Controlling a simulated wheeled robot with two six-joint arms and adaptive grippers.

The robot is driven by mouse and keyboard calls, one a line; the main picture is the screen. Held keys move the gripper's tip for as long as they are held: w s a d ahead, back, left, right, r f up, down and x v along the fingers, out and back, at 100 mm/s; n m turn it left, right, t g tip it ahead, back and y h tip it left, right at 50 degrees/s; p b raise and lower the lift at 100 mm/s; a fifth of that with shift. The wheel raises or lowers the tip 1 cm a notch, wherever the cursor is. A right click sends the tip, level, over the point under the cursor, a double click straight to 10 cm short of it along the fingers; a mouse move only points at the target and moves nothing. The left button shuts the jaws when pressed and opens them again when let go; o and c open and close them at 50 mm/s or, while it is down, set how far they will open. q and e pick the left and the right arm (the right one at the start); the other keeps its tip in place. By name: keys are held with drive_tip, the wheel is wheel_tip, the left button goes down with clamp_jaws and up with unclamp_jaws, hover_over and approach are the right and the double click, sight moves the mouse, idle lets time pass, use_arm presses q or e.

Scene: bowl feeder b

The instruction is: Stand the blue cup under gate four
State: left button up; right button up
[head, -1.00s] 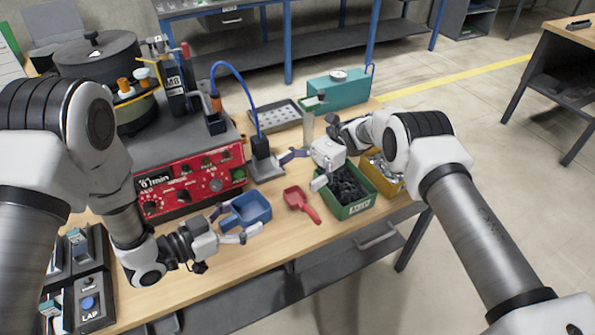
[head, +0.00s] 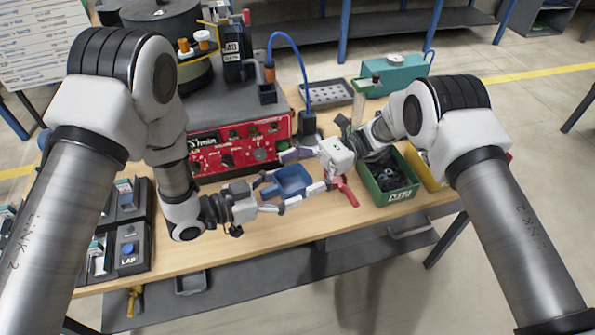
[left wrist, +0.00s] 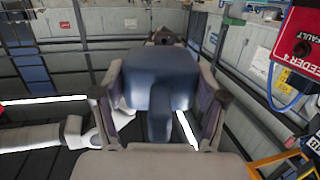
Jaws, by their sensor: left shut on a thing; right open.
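The blue cup (head: 292,181), an open shallow-looking vessel, is between the fingers of my left gripper (head: 283,193), at the front of the red feeder panel. In the left wrist view the cup (left wrist: 160,80) fills the space between both fingers, which are shut on it. Whether it touches the bench is unclear. My right gripper (head: 303,170) is open, its fingers pointing left, close to the cup's right side. Gate four cannot be made out; a red "FEEDER 4" sign (left wrist: 298,45) shows in the left wrist view.
A red scoop (head: 346,193) lies partly hidden by my right gripper. A green bin (head: 390,197) of dark parts stands right of it. The red feeder panel (head: 240,146) and a black block (head: 306,123) with a blue tube stand behind. Button boxes (head: 129,250) are at left.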

drive_tip(key=c, duration=1.3)
use_arm(q)
drive_tip(key=o, duration=1.5)
drive_tip(key=shift+c, duration=0.2)
use_arm(e)
drive_tip(key=shift+c, duration=0.7)
